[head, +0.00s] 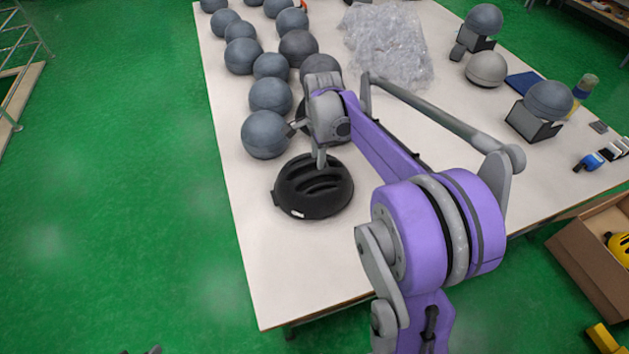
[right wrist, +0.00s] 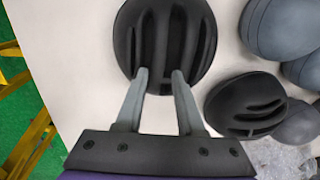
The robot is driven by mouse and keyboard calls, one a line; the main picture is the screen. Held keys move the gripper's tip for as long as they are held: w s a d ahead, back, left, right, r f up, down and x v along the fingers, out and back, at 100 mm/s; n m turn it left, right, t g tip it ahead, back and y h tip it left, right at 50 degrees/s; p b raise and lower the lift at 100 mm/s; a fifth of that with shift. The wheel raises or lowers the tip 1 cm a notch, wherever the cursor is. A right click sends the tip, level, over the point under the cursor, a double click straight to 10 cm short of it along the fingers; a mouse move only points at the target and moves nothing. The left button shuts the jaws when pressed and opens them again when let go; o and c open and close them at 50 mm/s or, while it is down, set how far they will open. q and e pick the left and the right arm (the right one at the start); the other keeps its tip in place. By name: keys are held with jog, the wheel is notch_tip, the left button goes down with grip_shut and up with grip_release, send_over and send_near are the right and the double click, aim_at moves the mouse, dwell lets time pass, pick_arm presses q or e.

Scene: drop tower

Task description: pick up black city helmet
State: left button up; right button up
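A black vented helmet (head: 314,187) rests on the white table near its left edge in the head view. It also shows in the right wrist view (right wrist: 190,38), at the top middle. My right gripper (right wrist: 159,74) is open, its two grey fingers apart and overlapping the near part of this helmet in the picture. Whether the fingers touch it I cannot tell. In the head view the right gripper (head: 321,160) is at the helmet's far side, partly hidden by its own wrist. A second black helmet (right wrist: 245,105) lies beside it. My left gripper is not in view.
Several grey spherical headforms (head: 265,134) stand in rows along the table's left side. Crumpled clear plastic (head: 388,45) lies at the back. More headforms (head: 548,100) stand at right. The white table (head: 275,275) is bare at its front left corner. A cardboard box (head: 590,262) sits right.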

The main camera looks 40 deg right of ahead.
aim_at(315, 173)
jog(key=f, duration=0.7)
jog(key=shift+w+a+f, duration=0.25)
jog(key=shift+w+f, duration=0.15)
grip_shut()
dwell(1.1)
